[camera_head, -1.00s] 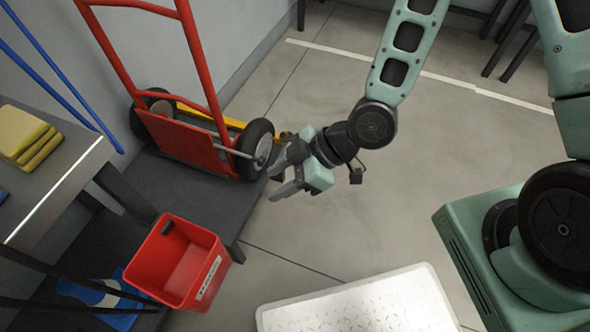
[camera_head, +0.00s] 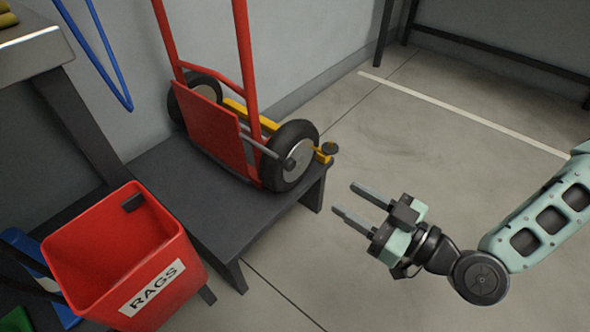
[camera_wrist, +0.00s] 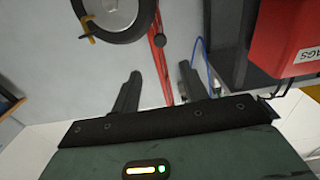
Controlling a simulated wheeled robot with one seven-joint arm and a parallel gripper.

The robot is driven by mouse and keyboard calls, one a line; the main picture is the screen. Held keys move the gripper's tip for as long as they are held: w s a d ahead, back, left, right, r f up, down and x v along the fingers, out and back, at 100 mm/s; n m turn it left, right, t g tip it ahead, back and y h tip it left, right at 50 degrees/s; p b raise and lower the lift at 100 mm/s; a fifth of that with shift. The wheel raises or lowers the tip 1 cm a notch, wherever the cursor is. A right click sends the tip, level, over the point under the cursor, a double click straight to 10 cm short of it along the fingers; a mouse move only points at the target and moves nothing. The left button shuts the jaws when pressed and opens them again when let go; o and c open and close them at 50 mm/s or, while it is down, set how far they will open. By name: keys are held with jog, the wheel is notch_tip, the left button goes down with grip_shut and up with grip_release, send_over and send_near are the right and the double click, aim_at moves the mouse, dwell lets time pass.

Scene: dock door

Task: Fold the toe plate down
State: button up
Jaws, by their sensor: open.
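The red hand truck stands on a low dark platform against the wall. Its red toe plate (camera_head: 208,137) is folded up, standing nearly upright against the frame between the two black wheels. My gripper (camera_head: 343,199) is open and empty, to the right of the platform and clear of it, fingers pointing left toward the hand truck. In the wrist view its two dark fingers (camera_wrist: 158,80) are spread with nothing between them. A wheel (camera_wrist: 108,18) and a red tube (camera_wrist: 157,50) of the truck show beyond them; I cannot make out the toe plate there.
A red RAGS bin (camera_head: 160,272) stands at the front left of the dark platform (camera_head: 200,205), near a metal-edged bench (camera_head: 40,58). A yellow bar (camera_head: 234,107) lies behind the toe plate. The floor (camera_head: 400,130) right of the platform is clear.

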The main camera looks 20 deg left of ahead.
aim_at(292, 166)
jog(key=b+x, duration=0.4)
jog(key=x, duration=1.1)
jog(key=shift+s, duration=0.1)
grip_shut()
